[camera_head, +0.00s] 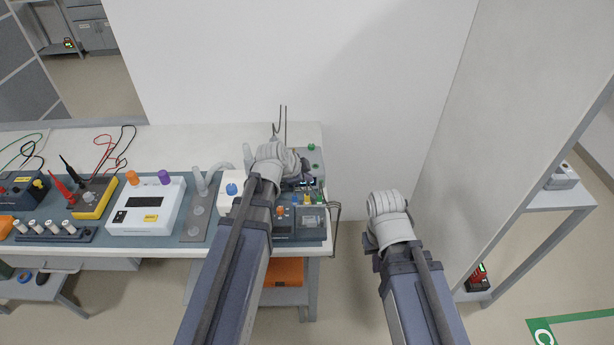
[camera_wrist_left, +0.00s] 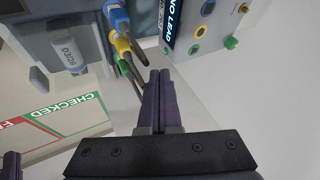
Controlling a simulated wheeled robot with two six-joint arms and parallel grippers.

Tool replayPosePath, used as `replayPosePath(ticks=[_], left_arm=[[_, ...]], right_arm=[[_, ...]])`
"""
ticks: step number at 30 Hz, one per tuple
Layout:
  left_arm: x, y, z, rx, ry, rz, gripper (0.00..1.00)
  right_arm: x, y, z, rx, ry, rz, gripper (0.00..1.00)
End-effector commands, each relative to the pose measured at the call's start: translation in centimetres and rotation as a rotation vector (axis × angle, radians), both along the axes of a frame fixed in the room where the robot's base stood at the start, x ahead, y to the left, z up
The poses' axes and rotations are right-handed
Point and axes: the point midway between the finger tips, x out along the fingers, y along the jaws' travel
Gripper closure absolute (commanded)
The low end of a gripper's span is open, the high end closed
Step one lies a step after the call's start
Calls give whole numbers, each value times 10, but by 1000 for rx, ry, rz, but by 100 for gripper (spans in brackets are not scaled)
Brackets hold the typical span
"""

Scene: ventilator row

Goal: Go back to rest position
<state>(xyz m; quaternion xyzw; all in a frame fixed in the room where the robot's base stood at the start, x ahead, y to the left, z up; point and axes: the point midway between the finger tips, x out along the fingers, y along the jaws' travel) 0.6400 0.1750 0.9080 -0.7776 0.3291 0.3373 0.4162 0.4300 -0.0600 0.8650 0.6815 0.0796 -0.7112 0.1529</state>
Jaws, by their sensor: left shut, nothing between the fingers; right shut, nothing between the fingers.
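My left arm (camera_head: 240,255) reaches forward over the right end of the bench. Its rounded wrist hides part of the devices there. In the left wrist view my left gripper (camera_wrist_left: 157,73) is shut, its dark fingers together with nothing between them. The fingers are close to blue, yellow and green plugs (camera_wrist_left: 120,42) and a panel with coloured sockets (camera_wrist_left: 206,28); I cannot tell whether they touch anything. My right arm (camera_head: 410,280) is held in the open space right of the bench. Its gripper fingers are hidden from the head view.
The white bench (camera_head: 100,148) holds a white device (camera_head: 146,203), a yellow meter (camera_head: 95,196) and test leads on the left. Thin metal hooks (camera_head: 335,213) stick out at its right end. A white partition (camera_head: 500,110) and a side shelf (camera_head: 560,198) stand on the right.

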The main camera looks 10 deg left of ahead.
Motion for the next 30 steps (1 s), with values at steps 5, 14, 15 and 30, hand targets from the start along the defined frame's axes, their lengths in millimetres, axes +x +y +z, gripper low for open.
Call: replayPosePath(ticks=[5, 14, 15, 30], left_arm=[[0, 0, 0, 0, 0, 0, 100], [-21, -25, -6, -32, 92, 40, 100], [-32, -36, -10, -45, 142, 68, 100], [-195, -114, -28, 59, 630, 742, 100]], right_arm=[[0, 0, 0, 0, 0, 0, 100], [0, 0, 3, 0, 0, 0, 100], [0, 0, 4, 0, 0, 0, 100], [0, 0, 16, 0, 0, 0, 100]])
